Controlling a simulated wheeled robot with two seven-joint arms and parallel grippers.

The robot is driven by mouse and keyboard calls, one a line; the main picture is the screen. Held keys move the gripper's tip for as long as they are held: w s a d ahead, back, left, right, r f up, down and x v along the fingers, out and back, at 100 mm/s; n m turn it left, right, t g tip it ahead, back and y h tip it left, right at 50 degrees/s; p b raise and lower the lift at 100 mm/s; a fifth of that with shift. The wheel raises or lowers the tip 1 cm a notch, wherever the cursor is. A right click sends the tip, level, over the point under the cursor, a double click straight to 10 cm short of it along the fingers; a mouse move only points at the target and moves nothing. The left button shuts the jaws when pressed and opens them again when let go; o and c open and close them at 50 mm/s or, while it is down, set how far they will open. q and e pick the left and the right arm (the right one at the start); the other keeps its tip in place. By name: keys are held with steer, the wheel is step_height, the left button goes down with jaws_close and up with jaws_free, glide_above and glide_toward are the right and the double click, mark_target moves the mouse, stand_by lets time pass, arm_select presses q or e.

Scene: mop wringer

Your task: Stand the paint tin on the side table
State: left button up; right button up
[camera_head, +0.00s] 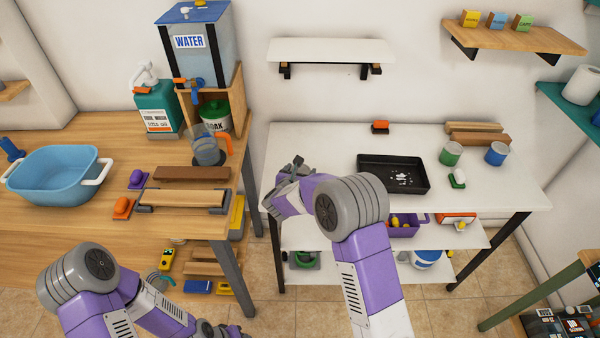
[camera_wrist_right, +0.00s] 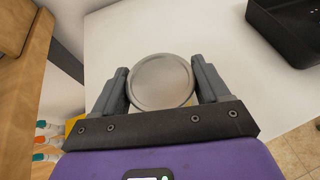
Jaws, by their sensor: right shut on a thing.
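My right gripper (camera_head: 291,172) is over the left end of the white side table (camera_head: 330,145). In the right wrist view its fingers stand on both sides of a round tin with a grey lid (camera_wrist_right: 161,82), seen from above, and are shut on it. The tin is mostly hidden by the gripper in the head view. White tabletop (camera_wrist_right: 125,35) shows around it; whether its base touches the top I cannot tell. My left gripper (camera_head: 222,331) is low at the bottom edge of the head view, partly cut off, its jaws unclear.
A black tray (camera_head: 375,183) lies mid-table. A green tin (camera_head: 451,154) and a blue tin (camera_head: 496,154) stand right of it, with wood strips (camera_head: 475,138) behind. The wooden bench (camera_head: 110,215) is at left, across a narrow gap. A white wall shelf (camera_head: 330,50) hangs above.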

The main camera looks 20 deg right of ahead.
steer(key=o, duration=1.2)
steer(key=shift+c, duration=0.2)
